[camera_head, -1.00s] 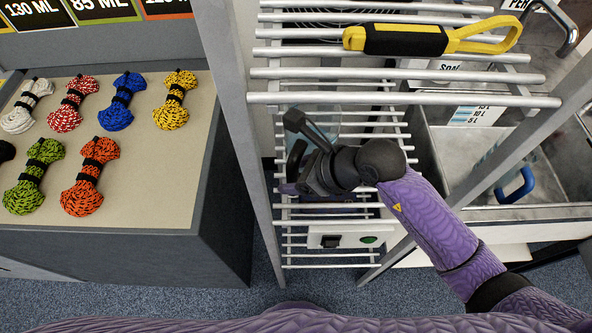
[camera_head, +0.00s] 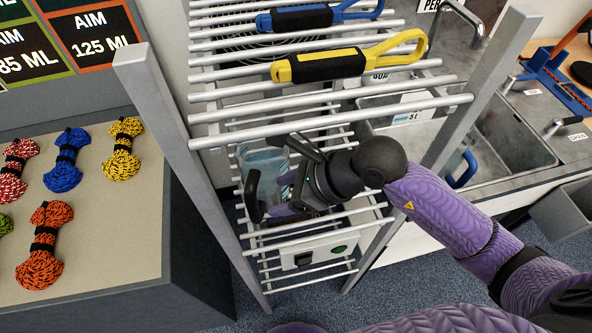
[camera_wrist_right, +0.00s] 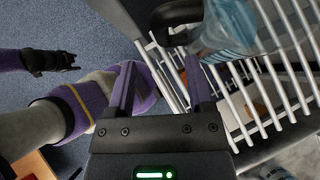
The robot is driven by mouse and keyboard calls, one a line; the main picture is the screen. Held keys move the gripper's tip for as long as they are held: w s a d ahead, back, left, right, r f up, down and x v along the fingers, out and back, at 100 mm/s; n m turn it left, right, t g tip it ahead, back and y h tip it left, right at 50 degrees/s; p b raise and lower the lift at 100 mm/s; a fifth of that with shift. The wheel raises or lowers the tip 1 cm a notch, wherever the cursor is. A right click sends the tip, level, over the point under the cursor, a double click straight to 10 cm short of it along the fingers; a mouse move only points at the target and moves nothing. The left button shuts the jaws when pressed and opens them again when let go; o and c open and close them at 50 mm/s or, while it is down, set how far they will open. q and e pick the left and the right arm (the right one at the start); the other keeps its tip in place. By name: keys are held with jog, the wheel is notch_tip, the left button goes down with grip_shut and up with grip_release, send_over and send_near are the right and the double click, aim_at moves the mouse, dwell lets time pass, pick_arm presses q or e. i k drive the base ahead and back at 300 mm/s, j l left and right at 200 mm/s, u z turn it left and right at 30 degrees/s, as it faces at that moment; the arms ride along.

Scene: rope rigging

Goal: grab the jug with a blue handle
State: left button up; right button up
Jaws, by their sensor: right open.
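A clear bluish jug (camera_head: 262,160) with a black handle (camera_head: 253,196) is on the rack's shelf. My right gripper (camera_head: 284,194) is beside this black-handled jug. In the right wrist view the right gripper (camera_wrist_right: 160,78) is open, with nothing between its fingers, and the jug (camera_wrist_right: 228,28) is just beyond the right finger. My left gripper (camera_wrist_right: 66,61) shows small over the floor; its opening is unclear.
The rack's posts and white bars (camera_head: 330,115) surround the right gripper. A yellow-handled tool (camera_head: 350,62) and a blue one (camera_head: 320,16) lie on top. Rope bundles lie on the table (camera_head: 110,245) at left. The sink (camera_head: 500,140) is at right.

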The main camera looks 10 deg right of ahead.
aim_at(462, 153)
jog(key=z, duration=1.7)
